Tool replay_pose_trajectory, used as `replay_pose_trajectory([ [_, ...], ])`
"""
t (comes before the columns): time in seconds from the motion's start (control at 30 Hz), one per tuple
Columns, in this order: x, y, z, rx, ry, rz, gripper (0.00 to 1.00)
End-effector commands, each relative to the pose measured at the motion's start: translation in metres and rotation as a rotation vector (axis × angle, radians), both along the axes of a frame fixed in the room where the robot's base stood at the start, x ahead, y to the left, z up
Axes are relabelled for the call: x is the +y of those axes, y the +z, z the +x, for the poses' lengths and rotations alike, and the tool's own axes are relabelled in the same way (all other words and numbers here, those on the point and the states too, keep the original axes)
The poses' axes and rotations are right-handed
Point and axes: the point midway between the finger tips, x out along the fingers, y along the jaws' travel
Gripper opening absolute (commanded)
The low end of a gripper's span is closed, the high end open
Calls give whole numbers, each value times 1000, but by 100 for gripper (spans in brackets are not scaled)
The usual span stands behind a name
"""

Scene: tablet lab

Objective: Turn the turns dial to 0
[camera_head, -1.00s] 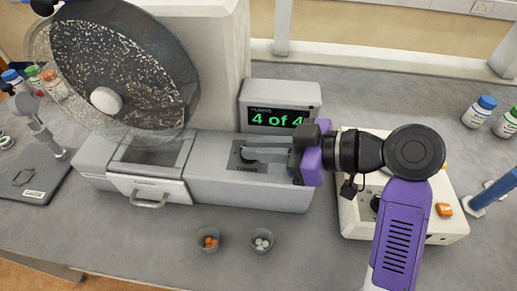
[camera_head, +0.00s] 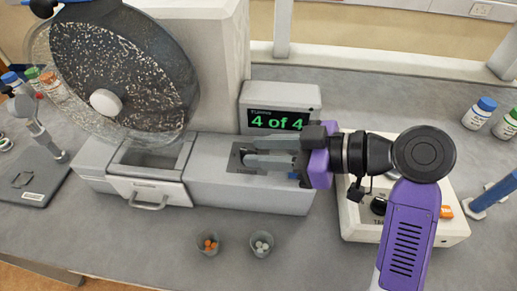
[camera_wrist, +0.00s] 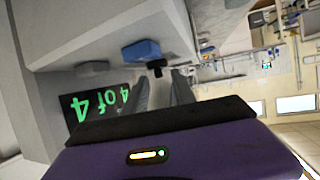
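The grey drum tester (camera_head: 200,185) has a dark dial plate (camera_head: 234,158) on its top, just left of my fingertips. The dial on that plate is mostly hidden by my fingers, and its label is too blurred to read. My gripper (camera_head: 250,161) reaches left over the plate with two grey fingers apart. In the wrist view, my gripper (camera_wrist: 163,78) shows a gap between the fingers, and a small black knob (camera_wrist: 155,65) lies beyond their tips. I cannot tell whether they touch it. The display (camera_head: 278,119) reads "4 of 4" in green.
A large clear drum (camera_head: 120,75) stands at the left, above an open-topped tray with a handle (camera_head: 150,205). Two small cups (camera_head: 208,244) (camera_head: 262,245) with tablets stand in front. A white box (camera_head: 400,232) with a black knob (camera_head: 378,206) is under my arm.

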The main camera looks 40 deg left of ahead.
Motion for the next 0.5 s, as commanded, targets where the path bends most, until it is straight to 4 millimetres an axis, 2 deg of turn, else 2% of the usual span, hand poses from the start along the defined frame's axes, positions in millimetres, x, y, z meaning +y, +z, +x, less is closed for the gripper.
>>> replay_pose_trajectory([
  [0.3,-45,19,14,-2,-2,1,32],
  [0.5,-58,24,17,-2,-1,-1,32],
])
